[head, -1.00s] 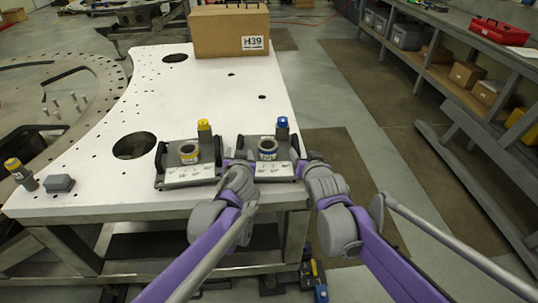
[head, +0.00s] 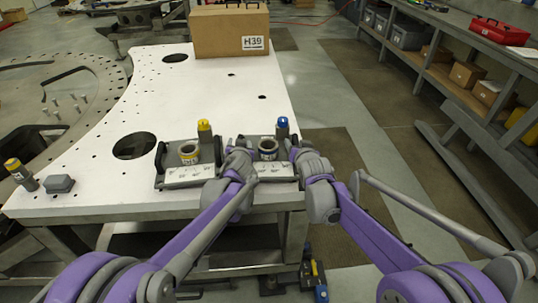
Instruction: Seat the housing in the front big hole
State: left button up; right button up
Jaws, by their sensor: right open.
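The front big hole (head: 134,146) is an empty dark opening in the white plate (head: 205,105). Two short ring-shaped parts, which may be housings, sit upright in grey trays at the plate's front edge: a yellow-banded one (head: 189,153) and a blue-banded one (head: 268,149). My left gripper (head: 240,146) is at the left side of the blue part's tray, its fingers mostly hidden by my wrist. My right gripper (head: 295,150) is open at that tray's right side. I cannot tell whether either touches the tray.
The left tray (head: 183,175) also holds a yellow-topped cylinder (head: 204,130); a blue-topped one (head: 282,127) stands in the right tray. A grey block (head: 59,184) and another yellow-topped cylinder (head: 20,174) are at left. A cardboard box (head: 229,32) stands at the back. The plate's middle is clear.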

pick_arm(q)
grip_shut()
pick_arm(e)
grip_shut()
pick_arm(q)
jog(key=shift+r, duration=0.1)
pick_arm(e)
jog(key=shift+r, duration=0.1)
dwell(0.8)
